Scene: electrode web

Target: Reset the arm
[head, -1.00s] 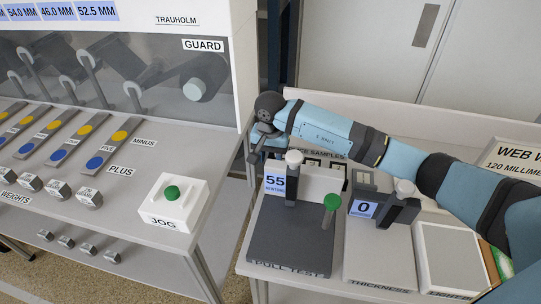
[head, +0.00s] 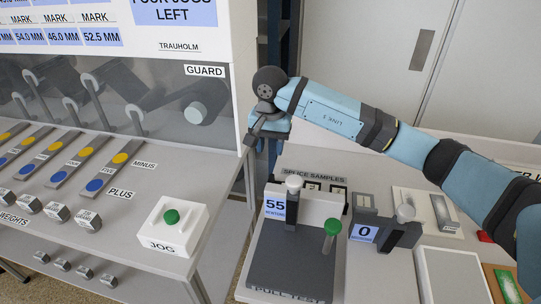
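My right arm (head: 333,110) comes in from the right in the head view, blue with dark joints. Its wrist end hangs over the gap between the machine bench and the test table. My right gripper (head: 262,150) points down there, and its fingertips are too small and dark to tell open from shut. It appears to hang behind the pull-test stand, apart from it. My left arm and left gripper are not in view.
The white jog box (head: 172,226) with a green button sits on the machine bench's right edge. The pull-test stand (head: 290,258) reads 55, and the thickness gauge (head: 384,234) reads 0. A clear guard (head: 215,75) covers levers. Grey cabinet doors (head: 370,50) stand behind.

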